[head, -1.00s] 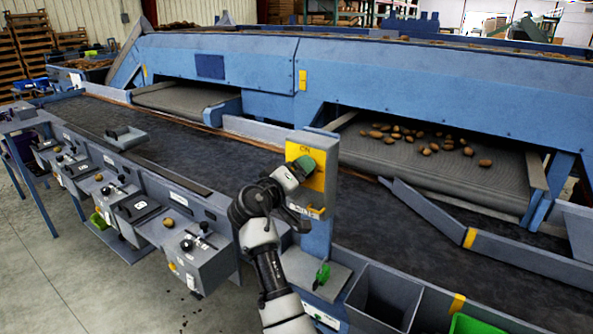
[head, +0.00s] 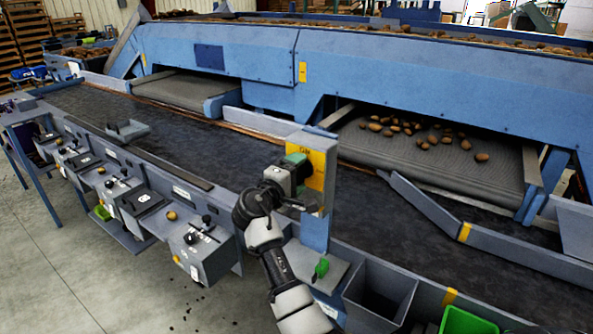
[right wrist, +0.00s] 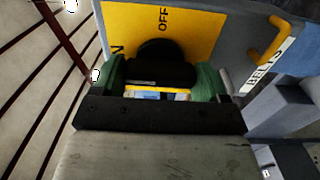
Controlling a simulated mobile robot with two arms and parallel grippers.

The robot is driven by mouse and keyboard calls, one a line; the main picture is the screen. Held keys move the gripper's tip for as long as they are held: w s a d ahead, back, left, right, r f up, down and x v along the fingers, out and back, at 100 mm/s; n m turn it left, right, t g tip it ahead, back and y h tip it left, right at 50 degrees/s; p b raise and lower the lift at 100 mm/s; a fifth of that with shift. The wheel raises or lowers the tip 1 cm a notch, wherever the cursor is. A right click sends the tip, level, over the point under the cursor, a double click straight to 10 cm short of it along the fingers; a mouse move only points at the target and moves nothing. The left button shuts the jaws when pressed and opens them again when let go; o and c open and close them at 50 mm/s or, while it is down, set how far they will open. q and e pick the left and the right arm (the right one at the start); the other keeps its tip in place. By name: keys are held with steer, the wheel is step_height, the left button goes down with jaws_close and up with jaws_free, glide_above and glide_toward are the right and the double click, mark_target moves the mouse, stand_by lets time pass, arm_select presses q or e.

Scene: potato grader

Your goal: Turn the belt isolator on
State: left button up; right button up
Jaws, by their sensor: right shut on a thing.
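The belt isolator is a yellow plate (head: 318,168) on a grey-blue post, with a black rotary knob. In the right wrist view the plate (right wrist: 190,25) reads OFF at the top, with an N showing at the left edge. The black knob (right wrist: 160,65) lies between the green fingers of my right gripper (right wrist: 163,82), which is shut on it. In the head view my right gripper (head: 298,170) is at the plate's left side and hides the knob. The knob's exact pointing is hard to read. My left gripper is not in view.
A yellow hook-like piece (right wrist: 270,40) and a white BELTS label (right wrist: 270,68) are beside the plate. A green-handled control (head: 321,268) and an open grey bin (head: 380,290) stand below. The dark belt (head: 200,145) runs behind the post.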

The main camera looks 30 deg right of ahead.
steer(key=shift+r, duration=0.15)
stand_by(0.3)
steer(key=o, duration=0.9)
steer(key=shift+w+d, duration=0.1)
